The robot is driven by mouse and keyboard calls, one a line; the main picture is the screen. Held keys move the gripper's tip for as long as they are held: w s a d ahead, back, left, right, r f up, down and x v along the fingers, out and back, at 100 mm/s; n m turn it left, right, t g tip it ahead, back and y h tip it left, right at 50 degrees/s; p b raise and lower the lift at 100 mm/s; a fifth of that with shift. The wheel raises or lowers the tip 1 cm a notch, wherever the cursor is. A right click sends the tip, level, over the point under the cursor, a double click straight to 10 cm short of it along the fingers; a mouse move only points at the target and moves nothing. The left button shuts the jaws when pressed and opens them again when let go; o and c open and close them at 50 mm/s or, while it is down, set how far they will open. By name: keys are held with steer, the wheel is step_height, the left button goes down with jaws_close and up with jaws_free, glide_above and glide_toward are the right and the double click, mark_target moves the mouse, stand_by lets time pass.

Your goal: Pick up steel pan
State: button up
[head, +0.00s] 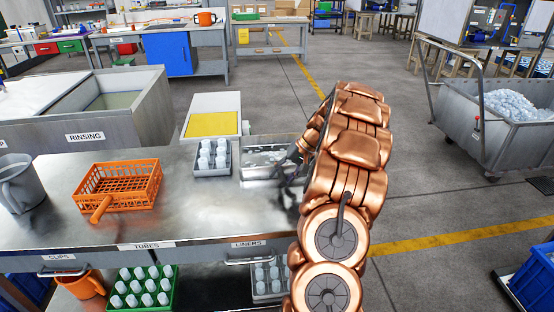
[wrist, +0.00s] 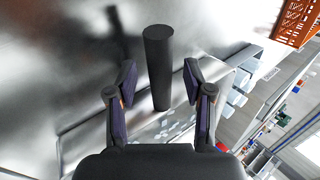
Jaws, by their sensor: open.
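The steel pan (head: 258,173) is a shallow, shiny rectangular tray on the steel bench in the head view, with clear ice bits inside. My copper arm hides its right end. It also shows in the wrist view (wrist: 85,140), low in the picture. A black cylinder (wrist: 158,60), apparently the pan's handle, stands between my fingers in the wrist view. My gripper (wrist: 158,85) is open, with one finger on each side of the cylinder and visible gaps on both sides. In the head view my gripper (head: 289,172) is small and dark at the pan's right side.
A grey rack of white tubes (head: 212,160) stands just left of the pan. An orange basket (head: 120,187) and a grey jug (head: 20,185) are farther left. A yellow-and-white bin (head: 212,123) stands behind. The bench front between basket and pan is clear.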

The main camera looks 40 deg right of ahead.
steer(key=shift+w+a+f, duration=0.1)
steer(key=shift+f, duration=0.15)
jaws_close()
steer(key=shift+r, duration=0.1)
stand_by(0.5)
